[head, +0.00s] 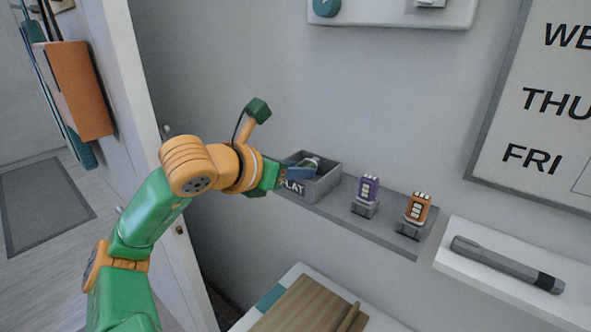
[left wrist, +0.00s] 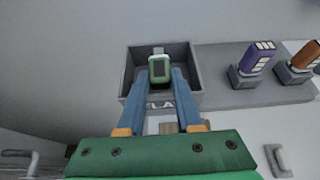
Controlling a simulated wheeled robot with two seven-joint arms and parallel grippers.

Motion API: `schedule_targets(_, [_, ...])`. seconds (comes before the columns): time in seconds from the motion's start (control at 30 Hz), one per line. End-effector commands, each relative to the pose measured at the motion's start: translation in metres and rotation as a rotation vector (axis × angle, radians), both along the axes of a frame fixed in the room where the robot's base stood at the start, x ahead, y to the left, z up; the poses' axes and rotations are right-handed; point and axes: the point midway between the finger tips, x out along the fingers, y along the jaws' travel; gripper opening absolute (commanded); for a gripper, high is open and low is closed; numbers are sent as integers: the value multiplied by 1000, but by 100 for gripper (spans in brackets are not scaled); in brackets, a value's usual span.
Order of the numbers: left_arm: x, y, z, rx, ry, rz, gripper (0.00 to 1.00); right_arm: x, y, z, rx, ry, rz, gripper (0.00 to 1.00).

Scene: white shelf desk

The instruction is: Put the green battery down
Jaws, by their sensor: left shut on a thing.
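The green battery (left wrist: 160,69) is between the two blue fingers of my left gripper (left wrist: 161,75), which is shut on it. In the left wrist view the battery is over or inside a grey open-topped box (left wrist: 188,98) with letters on its front. I cannot tell whether it touches the box floor. In the head view my left gripper (head: 297,170) reaches into the same box (head: 322,186) from the left, and a little of the green battery (head: 313,161) shows past the fingers. My right gripper is out of view.
Right of the box on the grey shelf (head: 385,232) stand a purple battery (head: 369,189) and an orange battery (head: 418,208), each on a grey stand. A white shelf (head: 490,281) with a grey flashlight (head: 505,264) is further right. A wall is close behind.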

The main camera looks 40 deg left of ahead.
Motion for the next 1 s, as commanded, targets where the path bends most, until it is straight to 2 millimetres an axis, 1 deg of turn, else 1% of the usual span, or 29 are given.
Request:
schedule_targets(0.03, [0,0,-3,0,2,0,0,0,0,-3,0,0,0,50])
schedule_targets(0.3, [0,-1,-12,-2,12,-2,0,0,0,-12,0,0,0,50])
schedule_targets(0.4, [-1,-1,-13,-4,19,-4,0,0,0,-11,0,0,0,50])
schedule_targets(0.43, [-1,-1,-14,-4,20,-4,39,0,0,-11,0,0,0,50])
schedule_targets(0.47, [-1,-1,-14,-4,21,-5,47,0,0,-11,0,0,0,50])
schedule_targets(0.5, [-1,-1,-15,-5,22,-5,58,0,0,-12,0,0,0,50])
schedule_targets(0.53, [-1,-2,-15,-5,22,-5,64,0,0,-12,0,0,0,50])
schedule_targets(0.67, [-1,-2,-11,-4,23,-6,64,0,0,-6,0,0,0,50])
schedule_targets(0.77, [-1,-2,4,-4,24,-6,64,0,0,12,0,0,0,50])
schedule_targets(0.83, [-11,-3,1,-2,12,-4,64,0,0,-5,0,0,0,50])
schedule_targets(0.87, [-17,-3,4,0,9,-4,64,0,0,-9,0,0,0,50])
schedule_targets(1.0, [-49,-6,21,3,1,0,64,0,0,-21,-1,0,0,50])
